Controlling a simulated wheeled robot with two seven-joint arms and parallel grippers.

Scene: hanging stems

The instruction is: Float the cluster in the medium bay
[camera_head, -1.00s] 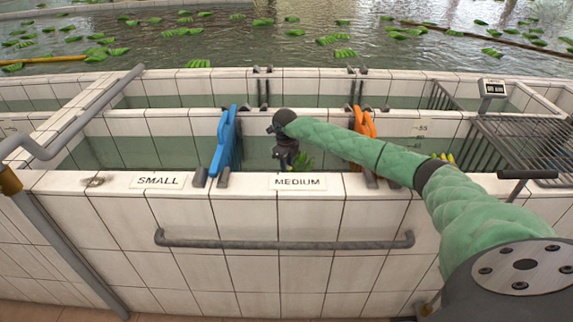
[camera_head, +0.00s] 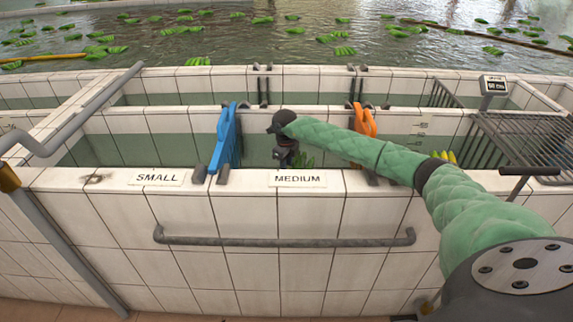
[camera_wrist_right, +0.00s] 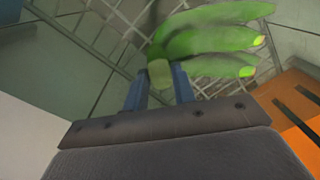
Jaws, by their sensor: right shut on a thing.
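The green cluster (camera_head: 304,160) hangs in the medium bay, behind the tiled front wall with the MEDIUM label (camera_head: 298,179). My right gripper (camera_head: 285,161) reaches down into this bay and is shut on the cluster's stem. The right wrist view shows the pale stem end between the two blue fingers (camera_wrist_right: 160,82). The green fingers of the cluster (camera_wrist_right: 215,42) spread beyond them, with yellowish tips. The front wall hides the cluster's lower part in the head view, and I cannot tell how deep it sits in the water. My left gripper is not in view.
A blue divider (camera_head: 225,145) bounds the bay on the left and an orange one (camera_head: 362,121) on the right. The small bay (camera_head: 150,150) looks empty. Yellow fruit tips (camera_head: 447,156) show right of the orange divider. A metal rack (camera_head: 525,140) stands far right.

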